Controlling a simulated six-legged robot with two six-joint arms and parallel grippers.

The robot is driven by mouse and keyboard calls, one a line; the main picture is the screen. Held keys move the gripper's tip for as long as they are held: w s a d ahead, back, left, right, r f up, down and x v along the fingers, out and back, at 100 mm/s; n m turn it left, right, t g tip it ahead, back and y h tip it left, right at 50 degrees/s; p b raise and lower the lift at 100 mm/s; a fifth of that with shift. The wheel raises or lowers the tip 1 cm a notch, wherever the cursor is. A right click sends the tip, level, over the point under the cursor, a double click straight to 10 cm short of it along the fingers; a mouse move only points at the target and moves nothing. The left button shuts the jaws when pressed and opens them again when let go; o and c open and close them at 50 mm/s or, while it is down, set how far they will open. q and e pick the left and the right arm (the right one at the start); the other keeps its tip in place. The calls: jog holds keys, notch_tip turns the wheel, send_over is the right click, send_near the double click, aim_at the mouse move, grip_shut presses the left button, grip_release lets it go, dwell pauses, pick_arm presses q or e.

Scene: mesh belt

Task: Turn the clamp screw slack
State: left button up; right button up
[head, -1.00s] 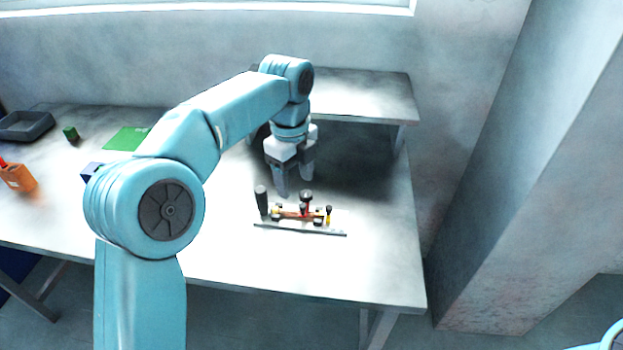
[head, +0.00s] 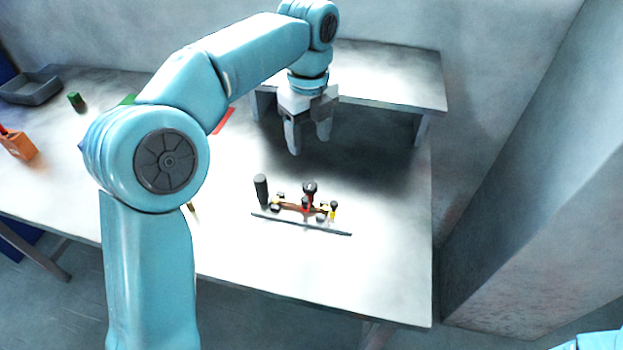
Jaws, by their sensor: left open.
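My right gripper is out of view.
A raised shelf (head: 390,75) stands behind my left gripper. A red patch (head: 222,122) shows behind my arm. The table right of the fixture is clear.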

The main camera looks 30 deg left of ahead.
aim_at(310, 185)
pick_arm(q)
notch_tip(310, 185, down, 11)
jog(key=shift+s+d+f+b, duration=0.1)
jog(key=shift+f+b, duration=0.1)
jog(key=shift+b, duration=0.65)
jog(key=shift+f, duration=0.8)
jog(key=c, duration=1)
